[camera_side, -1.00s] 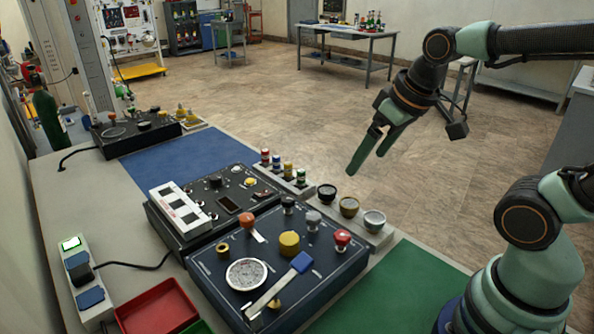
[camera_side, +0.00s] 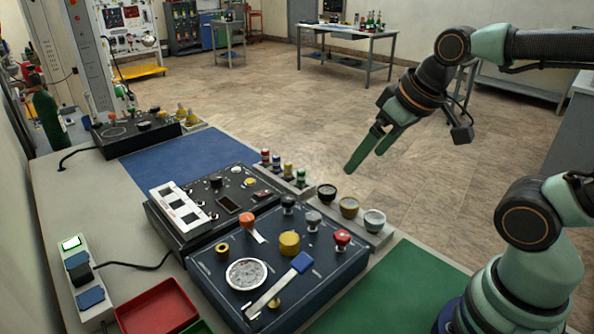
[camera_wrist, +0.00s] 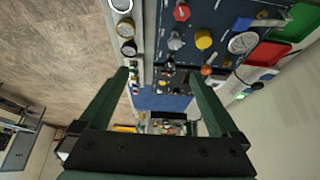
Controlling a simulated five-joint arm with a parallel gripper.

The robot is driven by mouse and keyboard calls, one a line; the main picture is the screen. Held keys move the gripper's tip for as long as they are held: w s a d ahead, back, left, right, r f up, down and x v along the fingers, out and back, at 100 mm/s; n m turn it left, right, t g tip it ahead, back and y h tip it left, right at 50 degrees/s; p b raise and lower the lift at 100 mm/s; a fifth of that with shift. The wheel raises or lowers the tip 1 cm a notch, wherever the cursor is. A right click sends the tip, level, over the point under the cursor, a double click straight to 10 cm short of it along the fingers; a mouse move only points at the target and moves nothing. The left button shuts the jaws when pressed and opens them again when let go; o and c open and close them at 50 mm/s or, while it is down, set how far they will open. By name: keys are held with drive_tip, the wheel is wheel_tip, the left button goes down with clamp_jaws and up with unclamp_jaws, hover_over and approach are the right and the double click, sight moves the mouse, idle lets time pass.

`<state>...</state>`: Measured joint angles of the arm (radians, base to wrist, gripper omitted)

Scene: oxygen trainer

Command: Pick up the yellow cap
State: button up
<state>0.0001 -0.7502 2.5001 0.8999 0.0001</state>
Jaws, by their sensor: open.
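A yellow knob (camera_side: 289,243) stands on the dark panel and shows in the wrist view (camera_wrist: 203,39). My gripper (camera_side: 366,160) is open and empty, in the air above and beyond the cap row. Its two green fingers (camera_wrist: 160,80) are spread apart in the wrist view, touching nothing.
Small coloured-top pieces (camera_side: 287,169) stand in a rack behind the caps. The front panel (camera_side: 225,275) carries knobs, a gauge and a blue-handled lever (camera_side: 300,262). A red tray (camera_side: 157,306) lies at the lower left. The green mat (camera_side: 400,290) and blue mat (camera_side: 180,160) are clear.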

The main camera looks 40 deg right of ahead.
drive_tip(key=shift+c, duration=1.2)
drive_tip(key=n+g, duration=0.6)
drive_tip(key=n, duration=0.6)
hover_over(290, 238)
wheel_tip(290, 238, down, 6)
wheel_tip(290, 238, down, 12)
drive_tip(key=shift+f, duration=0.2)
